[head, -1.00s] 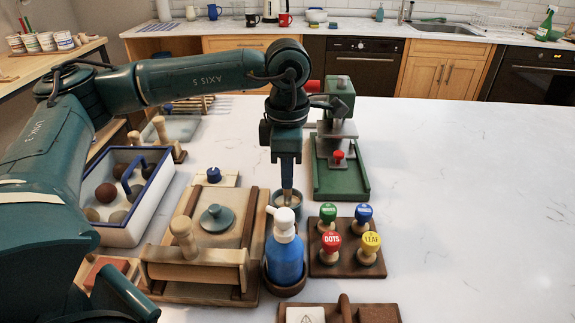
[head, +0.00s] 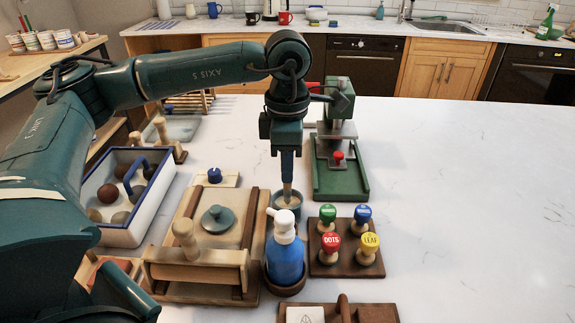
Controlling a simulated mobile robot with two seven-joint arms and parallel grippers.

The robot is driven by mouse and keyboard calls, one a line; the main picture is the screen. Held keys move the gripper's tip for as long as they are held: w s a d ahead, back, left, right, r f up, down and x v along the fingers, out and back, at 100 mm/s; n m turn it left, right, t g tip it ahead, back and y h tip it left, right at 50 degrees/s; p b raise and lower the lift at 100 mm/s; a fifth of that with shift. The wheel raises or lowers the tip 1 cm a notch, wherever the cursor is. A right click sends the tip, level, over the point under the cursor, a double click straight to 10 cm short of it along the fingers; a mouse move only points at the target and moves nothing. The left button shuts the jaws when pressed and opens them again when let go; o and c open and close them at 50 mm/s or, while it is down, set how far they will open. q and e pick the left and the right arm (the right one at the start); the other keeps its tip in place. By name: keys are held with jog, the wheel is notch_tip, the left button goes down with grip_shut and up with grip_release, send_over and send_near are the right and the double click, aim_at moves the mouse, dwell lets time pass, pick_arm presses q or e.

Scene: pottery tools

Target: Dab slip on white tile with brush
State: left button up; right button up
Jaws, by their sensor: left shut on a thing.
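My left gripper (head: 287,155) points straight down at the middle of the table. It is shut on the brush (head: 287,190), whose lower end is at the mouth of a small blue-grey slip cup (head: 297,208). I cannot tell whether the bristles touch the slip. A white tile (head: 305,314) lies on a brown wooden board at the bottom edge, partly cut off. A blue pump bottle (head: 285,260) stands between the cup and the tile and hides part of the cup. My right gripper is not in view.
Stamps with coloured tops (head: 346,240) stand on a board to the right. A green press (head: 340,180) stands behind them. A wooden slab roller (head: 205,265) and a white-blue crate of balls (head: 128,225) are on the left. The table's right side is clear.

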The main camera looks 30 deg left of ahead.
pick_arm(q)
jog(key=shift+r+p, duration=1.35)
jog(key=shift+r, duration=1.3)
jog(key=shift+f, duration=0.1)
